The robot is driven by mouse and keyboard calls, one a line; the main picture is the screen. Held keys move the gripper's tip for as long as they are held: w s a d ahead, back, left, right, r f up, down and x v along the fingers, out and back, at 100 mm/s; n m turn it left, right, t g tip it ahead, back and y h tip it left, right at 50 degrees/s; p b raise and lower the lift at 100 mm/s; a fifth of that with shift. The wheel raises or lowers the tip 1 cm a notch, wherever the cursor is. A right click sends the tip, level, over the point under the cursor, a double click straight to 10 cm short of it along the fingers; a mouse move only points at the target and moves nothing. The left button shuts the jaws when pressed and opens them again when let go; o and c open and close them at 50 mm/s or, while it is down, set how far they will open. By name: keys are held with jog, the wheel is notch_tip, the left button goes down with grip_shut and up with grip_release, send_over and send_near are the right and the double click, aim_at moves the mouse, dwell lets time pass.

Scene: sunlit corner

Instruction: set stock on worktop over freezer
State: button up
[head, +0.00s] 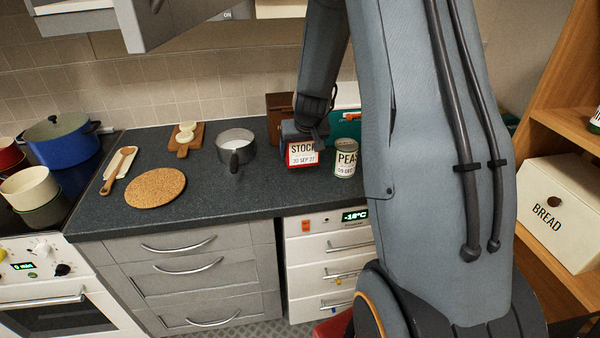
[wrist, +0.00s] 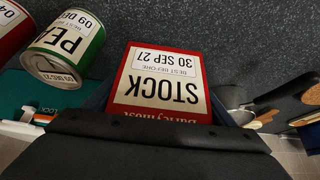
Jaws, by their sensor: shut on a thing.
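The stock (head: 302,155) is a red and cream box marked STOCK, 30 SEP 27. My gripper (head: 306,134) is shut on it, reaching down from above at the back of the worktop (head: 262,193). In the wrist view the stock (wrist: 158,82) sits between the jaws of my gripper (wrist: 160,108), its label facing the camera. The box is over the worktop part above the freezer (head: 330,247), which has a -18°C display. I cannot tell whether its base touches the worktop.
A green PEAS can (head: 345,158) stands close to the right of the stock; it also shows in the wrist view (wrist: 65,47). A saucepan (head: 236,152) is to the left. A brown box (head: 279,112) and a teal thing (head: 346,126) stand behind. The worktop's front strip is clear.

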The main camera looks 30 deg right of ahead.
aim_at(304, 154)
jog(key=shift+f+b, duration=3.1)
jog(key=shift+b, duration=0.7)
jog(key=shift+f, duration=0.1)
jog(key=o, duration=1.3)
jog(key=shift+c, duration=0.2)
jog(key=p+v, duration=0.8)
jog(key=v, duration=0.4)
jog(key=s+a+r+n+g+y, duration=0.1)
jog(key=s+a+r+n+g, duration=0.2)
jog(key=s+a, duration=1.3)
jog(key=s, duration=0.3)
jog(key=shift+y, duration=0.3)
